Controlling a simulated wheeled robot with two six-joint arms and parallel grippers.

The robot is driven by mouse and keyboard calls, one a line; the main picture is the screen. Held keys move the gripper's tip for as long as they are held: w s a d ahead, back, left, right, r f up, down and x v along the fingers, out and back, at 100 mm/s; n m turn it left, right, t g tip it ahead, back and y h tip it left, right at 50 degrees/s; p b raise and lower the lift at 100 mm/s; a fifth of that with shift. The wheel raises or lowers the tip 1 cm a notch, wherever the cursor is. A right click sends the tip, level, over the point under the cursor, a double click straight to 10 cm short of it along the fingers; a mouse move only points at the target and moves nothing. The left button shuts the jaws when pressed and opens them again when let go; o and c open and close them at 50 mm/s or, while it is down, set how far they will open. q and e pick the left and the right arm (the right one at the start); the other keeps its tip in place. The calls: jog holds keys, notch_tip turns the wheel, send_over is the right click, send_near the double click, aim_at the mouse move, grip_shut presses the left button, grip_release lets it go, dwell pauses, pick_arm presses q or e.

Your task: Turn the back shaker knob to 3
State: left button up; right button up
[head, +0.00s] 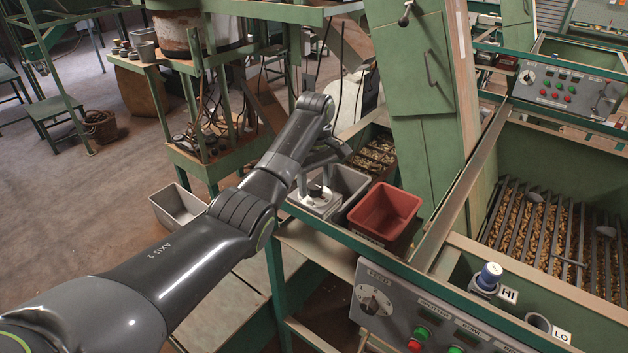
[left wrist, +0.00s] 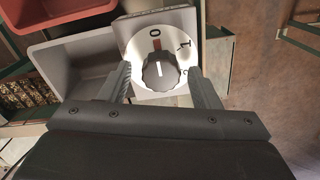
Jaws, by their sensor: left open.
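A dark ribbed knob (left wrist: 159,72) sits on a white round dial (left wrist: 178,28) in the left wrist view. The dial shows 0 at the top, 1 to the right and a partly covered mark lower right. A red mark lies between the knob and the 0. The knob's light line points roughly up toward 0. My left gripper (left wrist: 158,80) is open, with one finger on each side of the knob; I cannot tell whether they touch it. In the head view my left gripper (head: 322,178) hangs over the white knob box (head: 315,204), hiding much of the knob. My right gripper is not in view.
A red bin (head: 385,212) and a grey bin (head: 350,182) stand right beside the knob box. A front panel has a FEED knob (head: 373,301) and buttons. A farther panel (head: 565,90) has another knob. Green posts and a cabinet (head: 420,100) stand behind.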

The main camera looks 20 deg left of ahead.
pick_arm(q)
jog(key=shift+s, duration=0.15)
jog(key=shift+c, duration=1)
jog(key=c, duration=0.8)
